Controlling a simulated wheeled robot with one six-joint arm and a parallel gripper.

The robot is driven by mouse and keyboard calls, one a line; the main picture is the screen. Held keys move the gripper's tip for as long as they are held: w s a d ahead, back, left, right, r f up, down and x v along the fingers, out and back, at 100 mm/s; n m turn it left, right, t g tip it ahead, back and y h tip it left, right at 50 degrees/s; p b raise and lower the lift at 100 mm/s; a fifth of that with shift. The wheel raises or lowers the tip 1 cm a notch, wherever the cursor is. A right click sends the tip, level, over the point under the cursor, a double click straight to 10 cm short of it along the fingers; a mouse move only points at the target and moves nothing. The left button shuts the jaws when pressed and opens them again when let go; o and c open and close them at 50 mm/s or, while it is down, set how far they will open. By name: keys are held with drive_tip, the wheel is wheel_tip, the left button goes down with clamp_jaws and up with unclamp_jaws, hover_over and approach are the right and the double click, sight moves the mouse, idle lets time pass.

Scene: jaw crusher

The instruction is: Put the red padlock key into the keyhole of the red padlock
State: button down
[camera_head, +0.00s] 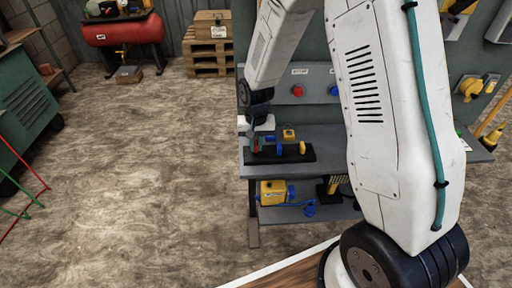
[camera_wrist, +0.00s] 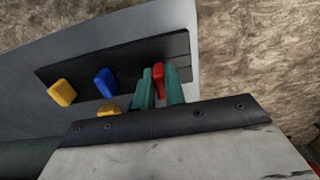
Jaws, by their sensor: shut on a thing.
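The red padlock key (camera_wrist: 158,78) stands at the right part of a black holder (camera_wrist: 115,57) in the wrist view, and its red head is between my two green fingertips. My gripper (camera_wrist: 159,88) is shut on it. In the head view my gripper (camera_head: 256,136) reaches down to the left end of the black holder (camera_head: 290,157) on the bench shelf. The fingers hide part of the key, and I cannot tell whether its lower end is still in the holder. I cannot make out a red padlock or its keyhole in either view.
A blue key (camera_wrist: 105,82) and a yellow key (camera_wrist: 61,92) stand in the holder to the left of the red one. A small yellow object (camera_head: 289,134) stands behind the holder. A yellow box-like object (camera_head: 273,191) is on the lower shelf. Open floor lies left.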

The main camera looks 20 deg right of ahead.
sight(256, 144)
drive_tip(key=shift+f, duration=0.85)
drive_tip(key=c, duration=1.5)
unclamp_jaws()
drive_tip(key=shift+f, duration=0.15)
drive_tip(key=shift+o, duration=0.2)
wheel_tip(256, 144, up, 13)
drive_tip(key=s+d+r+n, duration=0.1)
drive_tip(key=s+d+r, duration=0.1)
drive_tip(key=s+r, duration=0.95)
drive_tip(key=s+d+r+n+t, duration=0.1)
drive_tip(key=s+r, duration=0.5)
drive_tip(key=s, duration=1.2)
drive_tip(key=shift+d+r+n, duration=0.15)
drive_tip(key=shift+n, duration=0.65)
